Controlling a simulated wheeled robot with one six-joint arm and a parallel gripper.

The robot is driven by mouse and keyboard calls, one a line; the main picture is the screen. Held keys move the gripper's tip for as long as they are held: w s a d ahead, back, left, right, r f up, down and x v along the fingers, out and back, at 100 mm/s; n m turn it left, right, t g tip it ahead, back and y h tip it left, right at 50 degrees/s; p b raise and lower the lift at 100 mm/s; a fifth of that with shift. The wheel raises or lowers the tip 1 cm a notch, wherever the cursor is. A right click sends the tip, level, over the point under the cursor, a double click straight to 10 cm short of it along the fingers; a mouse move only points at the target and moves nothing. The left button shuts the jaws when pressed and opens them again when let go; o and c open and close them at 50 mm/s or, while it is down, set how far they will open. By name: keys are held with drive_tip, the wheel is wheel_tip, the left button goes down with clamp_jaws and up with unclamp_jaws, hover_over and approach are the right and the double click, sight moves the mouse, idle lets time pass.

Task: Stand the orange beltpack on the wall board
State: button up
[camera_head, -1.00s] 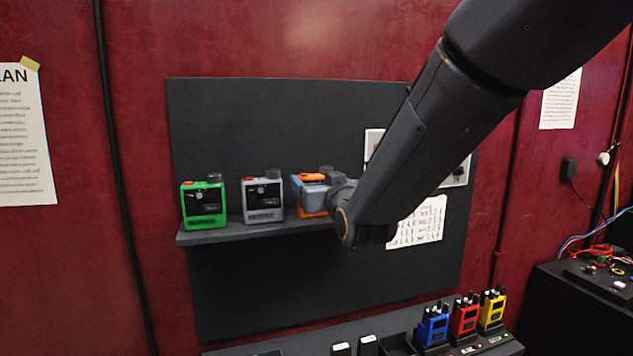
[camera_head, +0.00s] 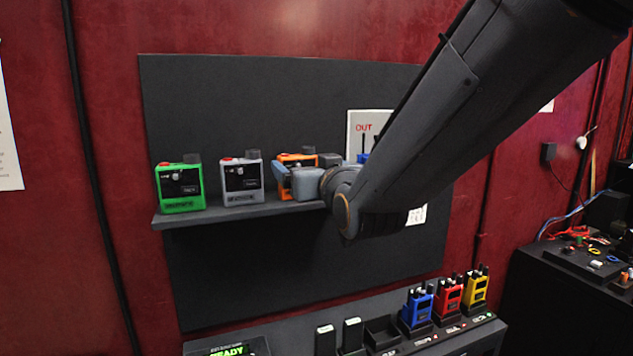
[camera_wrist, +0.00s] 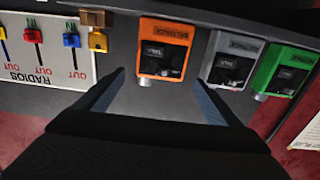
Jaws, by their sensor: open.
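The orange beltpack (camera_head: 296,161) stands upright on the shelf of the dark wall board (camera_head: 240,102), at the right of the row. The wrist view shows the same orange beltpack (camera_wrist: 165,50), and that picture is upside down. My gripper (camera_head: 290,183) is in front of it and hides part of its front in the head view. In the wrist view my gripper (camera_wrist: 162,95) is open, with one finger to each side and the orange beltpack beyond the fingertips. I see no gap closed around it.
A grey beltpack (camera_head: 241,182) and a green beltpack (camera_head: 179,187) stand left of it on the shelf (camera_head: 225,213). A white panel (camera_head: 357,130) is on the right. Below, blue (camera_head: 417,308), red (camera_head: 448,296) and yellow (camera_head: 475,288) radios stand in a charger.

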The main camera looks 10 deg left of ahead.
drive_tip(key=shift+b+v, duration=0.95)
drive_tip(key=shift+v, duration=1.9)
drive_tip(key=d+f+m+g+h, duration=0.3)
drive_tip(key=d+f+g+h, duration=0.35)
drive_tip(key=d+f, duration=1.2)
drive_tip(key=s+d+f+m+g+h, duration=0.3)
drive_tip(key=s+d+f+g, duration=0.3)
drive_tip(key=s+d+f, duration=0.6)
wheel_tip(320, 180, down, 2)
drive_tip(key=shift+s+d+f+g, duration=0.1)
drive_tip(key=shift+s+d+g, duration=0.3)
drive_tip(key=shift+s, duration=0.7)
